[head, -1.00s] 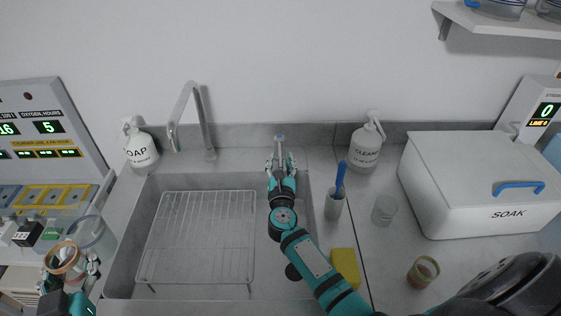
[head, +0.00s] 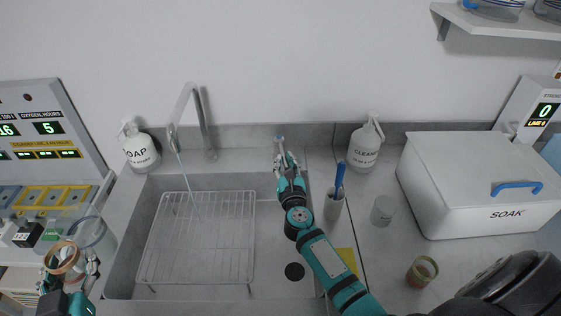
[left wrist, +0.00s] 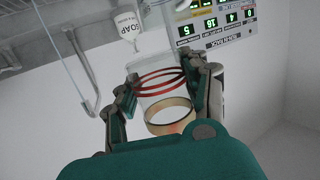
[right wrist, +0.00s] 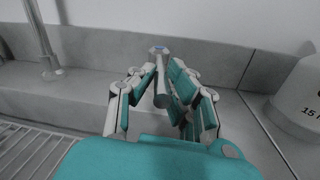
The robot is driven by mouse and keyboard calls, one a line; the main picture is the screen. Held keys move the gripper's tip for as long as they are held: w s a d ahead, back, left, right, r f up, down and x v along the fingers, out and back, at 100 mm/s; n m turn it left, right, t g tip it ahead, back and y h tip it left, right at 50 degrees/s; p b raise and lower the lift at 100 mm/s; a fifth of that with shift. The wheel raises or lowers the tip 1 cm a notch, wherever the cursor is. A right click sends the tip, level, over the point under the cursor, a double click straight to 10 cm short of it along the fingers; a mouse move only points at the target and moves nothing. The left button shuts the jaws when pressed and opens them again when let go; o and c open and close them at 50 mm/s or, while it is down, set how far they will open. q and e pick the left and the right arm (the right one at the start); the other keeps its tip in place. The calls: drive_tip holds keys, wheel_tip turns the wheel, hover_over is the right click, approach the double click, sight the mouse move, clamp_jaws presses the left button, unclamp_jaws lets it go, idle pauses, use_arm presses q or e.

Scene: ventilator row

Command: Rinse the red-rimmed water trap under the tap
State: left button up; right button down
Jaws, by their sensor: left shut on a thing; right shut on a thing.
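My left gripper (left wrist: 165,92) is shut on the water trap (left wrist: 158,84), a clear cup with red rings and a tan band at its near end. In the head view the left gripper (head: 70,268) holds it left of the sink, away from the stream. The tap (head: 190,110) stands behind the sink (head: 128,240), and a thin water stream (head: 182,168) runs from its spout; the stream also shows in the left wrist view (left wrist: 65,48). My right gripper (right wrist: 163,92) is shut on the grey tap lever (right wrist: 160,72) with a blue top at the sink's back edge.
A wire rack (head: 195,235) lies in the sink. A soap bottle (head: 140,148) stands left of the tap; a cleaner bottle (head: 366,147), brush cup (head: 334,205), small jars (head: 422,272) and soak box (head: 480,190) stand right. A clear container (head: 92,238) is near my left gripper.

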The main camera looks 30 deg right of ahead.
drive_tip(key=shift+s+d+n+y, duration=0.15)
drive_tip(key=shift+d+n+y, duration=0.35)
drive_tip(key=shift+y, duration=0.1)
drive_tip(key=shift+a, duration=0.1)
drive_tip(key=c, duration=1.3)
unclamp_jaws()
drive_tip(key=shift+f, duration=0.1)
drive_tip(key=shift+c, duration=0.2)
drive_tip(key=v, duration=1.1)
drive_tip(key=shift+s+a, duration=0.2)
drive_tip(key=shift+s, duration=0.15)
